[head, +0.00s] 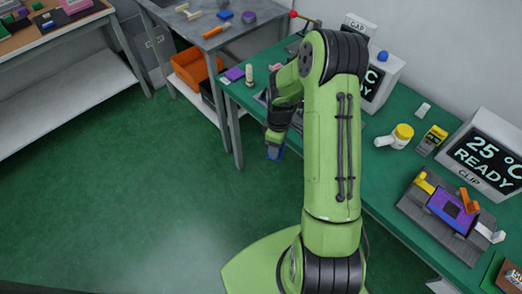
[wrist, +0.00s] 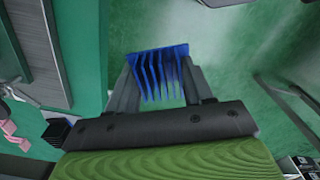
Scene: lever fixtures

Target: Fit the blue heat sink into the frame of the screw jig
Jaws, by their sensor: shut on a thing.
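The blue heat sink (wrist: 158,75), with several thin parallel fins, sits between the two dark fingers of my gripper (wrist: 160,86) in the wrist view. In the head view my gripper (head: 275,146) hangs over the green floor just off the front edge of the green bench, and the heat sink (head: 274,154) shows as a small blue patch at its tip. The gripper is shut on it. No fixture is labelled as the screw jig. A grey fixture plate (head: 262,97) beside my arm is mostly hidden; part of it may show at the wrist view's left edge (wrist: 32,45).
A grey fixture (head: 413,211) with a purple plate, yellow and orange levers stands before the display marked CLIP (head: 486,150). A grey table (head: 190,28) is behind. Floor at left is clear.

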